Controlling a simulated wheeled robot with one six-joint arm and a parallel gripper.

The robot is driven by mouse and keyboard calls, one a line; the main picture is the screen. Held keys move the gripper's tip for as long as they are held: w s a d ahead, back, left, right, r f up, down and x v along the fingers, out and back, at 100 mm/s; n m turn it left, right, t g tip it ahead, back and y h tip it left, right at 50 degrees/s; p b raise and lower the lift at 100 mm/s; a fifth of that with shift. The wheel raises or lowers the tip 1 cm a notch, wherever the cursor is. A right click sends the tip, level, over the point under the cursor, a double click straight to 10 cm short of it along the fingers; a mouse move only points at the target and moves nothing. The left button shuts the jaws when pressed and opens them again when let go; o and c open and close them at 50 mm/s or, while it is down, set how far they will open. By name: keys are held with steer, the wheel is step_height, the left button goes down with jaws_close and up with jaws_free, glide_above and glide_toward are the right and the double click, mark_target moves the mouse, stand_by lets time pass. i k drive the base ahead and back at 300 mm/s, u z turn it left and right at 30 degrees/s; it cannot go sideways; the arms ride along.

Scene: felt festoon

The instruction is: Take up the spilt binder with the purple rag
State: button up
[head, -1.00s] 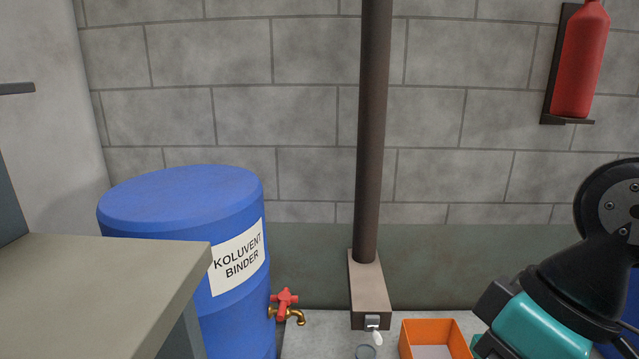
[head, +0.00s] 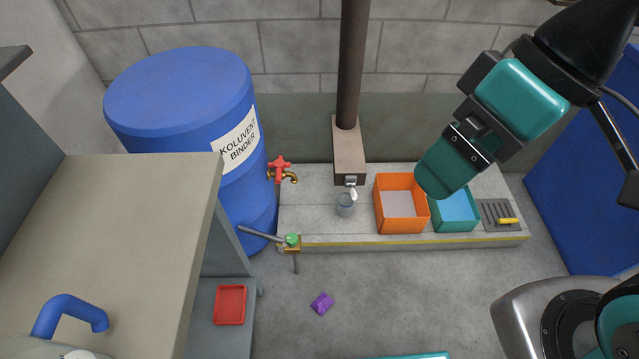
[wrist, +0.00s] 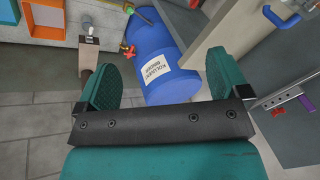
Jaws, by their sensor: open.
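The purple rag (head: 322,303) appears as a small crumpled purple piece on the grey floor in the head view, in front of the ledge. The blue drum (head: 180,110) labelled KOLUVENT BINDER stands at the left, with a red-handled brass tap (head: 281,170). I cannot make out any spilt binder. My gripper (head: 434,182) hangs over the orange and teal boxes, well above and right of the rag. In the wrist view my gripper (wrist: 160,66) has its two teal fingers wide apart with nothing between them; the drum (wrist: 163,68) shows beyond them.
The floor (head: 400,295) around the rag is mostly clear.

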mark_target(321, 305)
steer(key=u, duration=0.55)
steer(key=k, duration=1.4)
steer(key=z, duration=0.55)
